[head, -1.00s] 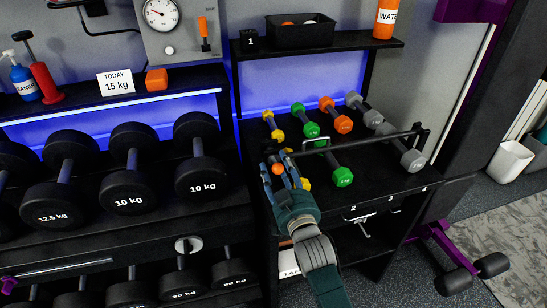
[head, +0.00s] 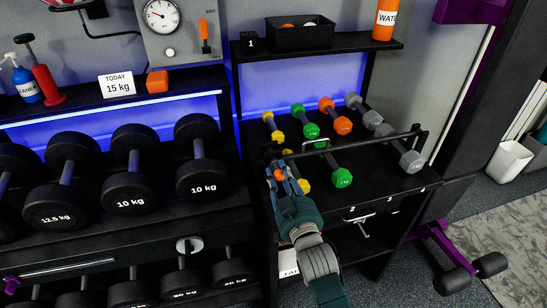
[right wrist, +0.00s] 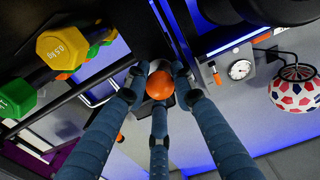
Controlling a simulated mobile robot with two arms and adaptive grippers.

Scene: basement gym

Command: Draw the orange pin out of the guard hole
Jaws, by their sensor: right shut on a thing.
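The orange pin (head: 279,174) shows as a round orange knob near the left end of the black guard bar (head: 375,139) in the head view. My right gripper (head: 281,176) is shut on this knob. In the right wrist view the orange knob (right wrist: 160,85) sits between the blue-grey fingers. The pin's shaft and the guard hole are hidden behind the knob and fingers, so I cannot tell how much of the pin is in the hole. My left gripper is not in view.
Yellow, green (head: 342,177), orange (head: 340,125) and grey (head: 412,161) dumbbells lie on the small rack behind and under the guard. Large black dumbbells (head: 130,203) fill the rack to the left. A shelf with a black bin (head: 300,36) and an orange bottle (head: 387,18) is above.

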